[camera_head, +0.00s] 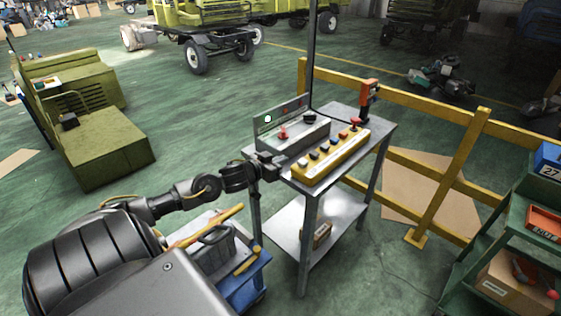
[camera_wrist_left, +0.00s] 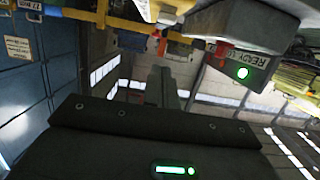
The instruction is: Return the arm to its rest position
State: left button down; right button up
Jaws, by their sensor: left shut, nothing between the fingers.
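My left arm comes in from the left in the head view and reaches to the metal table. My left gripper (camera_head: 268,167) is shut and empty at the table's left edge, just in front of the grey control box (camera_head: 292,128). I cannot tell whether it touches the box. The box has a lit green light, a red knob and a black knob on it. In the left wrist view the box (camera_wrist_left: 255,28) shows upside down at the upper right, with its green light lit. My right gripper is not in view.
A yellow button panel (camera_head: 330,158) lies on the metal table (camera_head: 292,180), with an orange-handled device (camera_head: 369,92) behind it. A blue cart (camera_head: 243,277) with a grey toolbox stands below my arm. A yellow railing (camera_head: 455,165) runs behind; a green shelf (camera_head: 490,230) stands right.

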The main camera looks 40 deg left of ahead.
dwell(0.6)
pick_arm(q)
jog(key=s+d+f+g+y, duration=0.1)
jog(key=s+d+f+g, duration=0.2)
jog(key=s+d+f, duration=0.5)
jog(key=s+d+f+m+g+h, duration=0.1)
jog(key=s+d+f+g, duration=0.4)
jog(key=s+d, duration=0.55)
jog(key=s+d+f+m+g, duration=0.1)
jog(key=s+d+f+g, duration=0.45)
jog(key=s, duration=0.85)
notch_tip(320, 180, down, 30)
jog(key=s+d+b, duration=0.2)
jog(key=s, duration=0.1)
jog(key=s+a+f+b, duration=0.1)
jog(key=s+a+f, duration=0.1)
jog(key=s+f, duration=1.1)
jog(key=shift+s+a+f+m+g, duration=0.15)
jog(key=shift+s+f+m+g, duration=0.25)
jog(key=shift+s, duration=0.4)
